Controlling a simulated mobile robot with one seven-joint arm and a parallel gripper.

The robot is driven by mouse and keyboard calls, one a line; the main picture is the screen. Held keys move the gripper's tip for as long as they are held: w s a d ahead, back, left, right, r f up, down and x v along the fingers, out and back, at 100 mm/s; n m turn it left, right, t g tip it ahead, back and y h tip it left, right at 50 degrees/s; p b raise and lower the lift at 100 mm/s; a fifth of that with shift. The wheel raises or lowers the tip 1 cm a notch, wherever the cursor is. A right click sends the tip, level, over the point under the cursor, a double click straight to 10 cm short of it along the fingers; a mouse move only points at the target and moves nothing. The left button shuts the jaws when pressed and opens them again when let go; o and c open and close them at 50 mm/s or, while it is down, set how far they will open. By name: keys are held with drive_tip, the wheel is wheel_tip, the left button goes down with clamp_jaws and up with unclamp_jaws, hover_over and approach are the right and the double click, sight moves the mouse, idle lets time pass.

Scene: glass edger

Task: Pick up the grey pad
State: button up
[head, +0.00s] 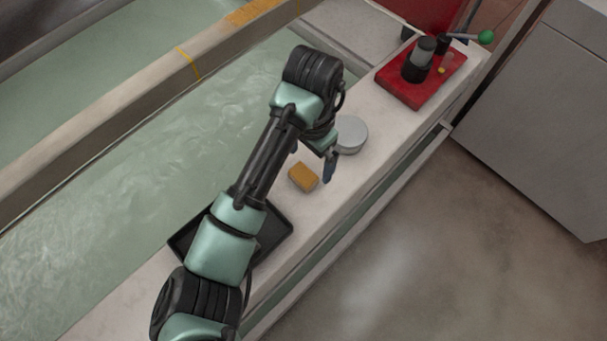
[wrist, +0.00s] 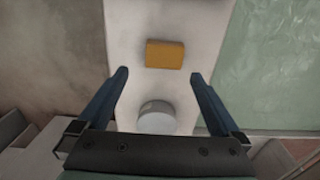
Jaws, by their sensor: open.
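The grey pad (head: 350,133) is a round, light grey disc lying on the pale ledge. In the wrist view the grey pad (wrist: 157,118) shows low in the middle, between the two blue fingers, its lower edge close to the gripper's body. My gripper (head: 328,166) is above the ledge, just beside the pad in the head view. In the wrist view my gripper (wrist: 160,75) has its fingers wide apart with nothing held between them. I cannot tell its exact height above the ledge.
An orange-yellow block (head: 303,177) lies on the ledge near the pad; it also shows in the wrist view (wrist: 165,54). A black tray (head: 274,234) is partly behind my arm. Greenish water (head: 150,165) borders the ledge.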

sight(305, 172)
drive_tip(key=f, duration=0.1)
drive_tip(key=f+b, duration=0.1)
drive_tip(key=f, duration=0.3)
drive_tip(key=shift+a, duration=0.4)
drive_tip(key=shift+c, duration=0.3)
drive_tip(key=c, duration=1.3)
wheel_tip(305, 172, up, 10)
drive_tip(key=shift+p, duration=1.05)
drive_tip(key=shift+c, duration=0.2)
drive_tip(key=o, duration=0.7)
drive_tip(key=c, duration=0.4)
